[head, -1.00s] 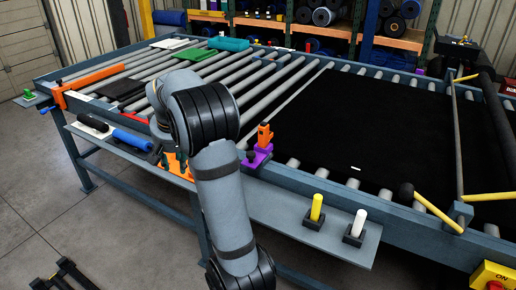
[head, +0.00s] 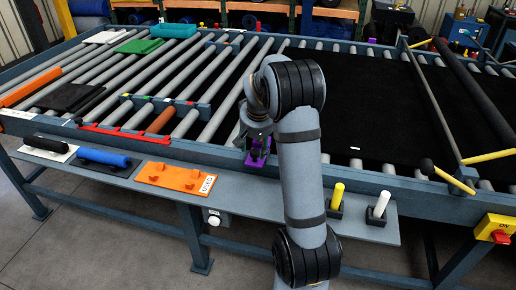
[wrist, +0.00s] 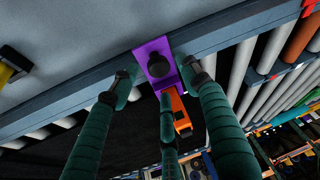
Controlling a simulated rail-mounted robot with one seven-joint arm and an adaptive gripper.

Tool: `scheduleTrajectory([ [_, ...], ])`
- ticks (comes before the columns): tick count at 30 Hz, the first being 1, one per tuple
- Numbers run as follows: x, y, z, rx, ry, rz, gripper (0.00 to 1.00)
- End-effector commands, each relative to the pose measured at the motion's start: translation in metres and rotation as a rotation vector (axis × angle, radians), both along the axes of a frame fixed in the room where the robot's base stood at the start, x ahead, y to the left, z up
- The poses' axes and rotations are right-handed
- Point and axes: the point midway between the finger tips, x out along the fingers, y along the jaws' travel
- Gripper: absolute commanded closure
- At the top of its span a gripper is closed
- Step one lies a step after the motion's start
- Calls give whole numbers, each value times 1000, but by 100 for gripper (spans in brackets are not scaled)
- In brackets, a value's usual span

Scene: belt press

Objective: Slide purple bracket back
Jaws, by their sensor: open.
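The purple bracket (head: 256,160) sits on the near side rail of the roller table, partly hidden by my gripper in the head view. In the wrist view the purple bracket (wrist: 150,50) shows a black round knob and an orange part (wrist: 179,112) attached to it. My gripper (head: 257,138) is over the bracket. In the wrist view its green fingers (wrist: 158,77) are spread apart around the bracket, one on each side and one by the orange part. I cannot tell whether any finger touches it.
The black belt (head: 365,105) covers the rollers to the right. A front shelf (head: 235,196) carries an orange plate (head: 175,177), a blue roller (head: 104,157), and yellow (head: 337,195) and white (head: 379,205) handles. A small purple piece (head: 303,43) is at the far rail.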

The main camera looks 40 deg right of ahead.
Motion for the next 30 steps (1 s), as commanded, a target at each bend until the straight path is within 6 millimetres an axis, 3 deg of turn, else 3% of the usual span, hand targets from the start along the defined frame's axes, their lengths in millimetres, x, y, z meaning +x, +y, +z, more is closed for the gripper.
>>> scheduleTrajectory([
  [6, 8, -7, -25, -1, 2, -2, 54],
  [17, 10, -8, -31, -1, -1, -2, 54],
  [30, 10, -8, -31, -2, -1, -1, 78],
])
